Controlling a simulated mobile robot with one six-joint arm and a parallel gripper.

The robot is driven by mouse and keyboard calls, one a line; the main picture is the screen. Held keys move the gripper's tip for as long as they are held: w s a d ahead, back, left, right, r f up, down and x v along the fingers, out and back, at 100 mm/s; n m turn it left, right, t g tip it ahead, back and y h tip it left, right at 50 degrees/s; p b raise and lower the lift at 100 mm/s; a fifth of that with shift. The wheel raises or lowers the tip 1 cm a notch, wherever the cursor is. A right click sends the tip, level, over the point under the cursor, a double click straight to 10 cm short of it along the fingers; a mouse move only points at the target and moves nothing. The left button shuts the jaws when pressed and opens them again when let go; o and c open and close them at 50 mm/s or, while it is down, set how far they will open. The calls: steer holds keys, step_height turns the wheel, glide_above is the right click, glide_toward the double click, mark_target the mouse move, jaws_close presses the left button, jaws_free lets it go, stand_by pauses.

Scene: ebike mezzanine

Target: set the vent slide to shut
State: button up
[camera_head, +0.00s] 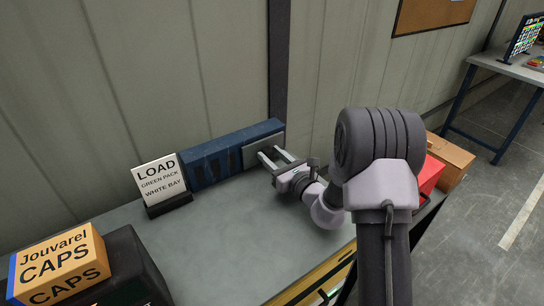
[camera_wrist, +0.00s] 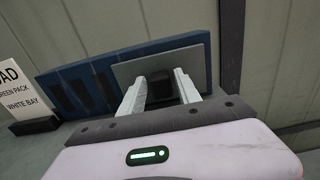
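The vent is a long blue panel (camera_head: 215,155) standing at the back of the grey bench against the wall. It also shows in the wrist view (camera_wrist: 85,82). Dark slots show open along its left and middle part. A flat grey slide plate (camera_wrist: 195,62) covers its right end, with a dark knob (camera_wrist: 160,88) on it. My gripper (camera_head: 272,157) is at the plate. In the wrist view its two pale fingers (camera_wrist: 160,82) are apart, one on each side of the knob. I cannot tell whether either finger touches it.
A sign reading LOAD GREEN PACK WHITE BAY (camera_head: 162,183) stands just left of the vent. An orange Jouvarel CAPS box (camera_head: 60,265) sits on a dark case at the front left. Red (camera_head: 430,175) and brown boxes (camera_head: 450,158) are at right. The bench middle is clear.

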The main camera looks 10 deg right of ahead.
jaws_close()
stand_by(1.2)
